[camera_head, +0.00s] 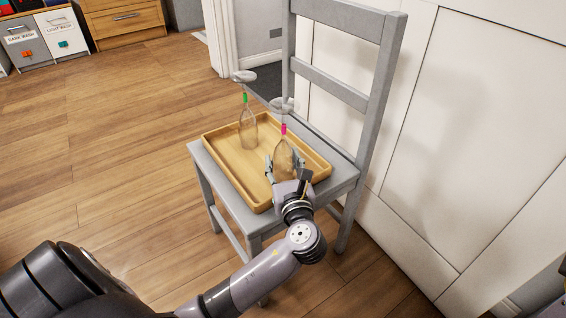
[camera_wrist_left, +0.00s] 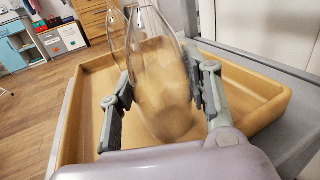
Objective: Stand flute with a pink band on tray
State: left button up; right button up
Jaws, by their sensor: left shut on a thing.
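The flute with a pink band (camera_head: 283,158) is clear glass and upside down, its foot up and the pink band on its stem. My left gripper (camera_head: 284,167) is shut on its bowl, over the near right part of the wooden tray (camera_head: 232,178). In the left wrist view the bowl (camera_wrist_left: 160,85) stands between both fingers, with tray behind and below it. I cannot tell whether its rim touches the tray floor. My right gripper is not in view.
A second upside-down flute with a green band (camera_head: 248,130) stands in the tray's far left part. The tray lies on a grey chair (camera_head: 345,178), whose backrest rises at the right. White panels (camera_head: 450,130) stand close behind the chair. Wooden floor is clear to the left.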

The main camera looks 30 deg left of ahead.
pick_arm(q)
jog(key=o, duration=1.2)
jog(key=shift+o, duration=0.2)
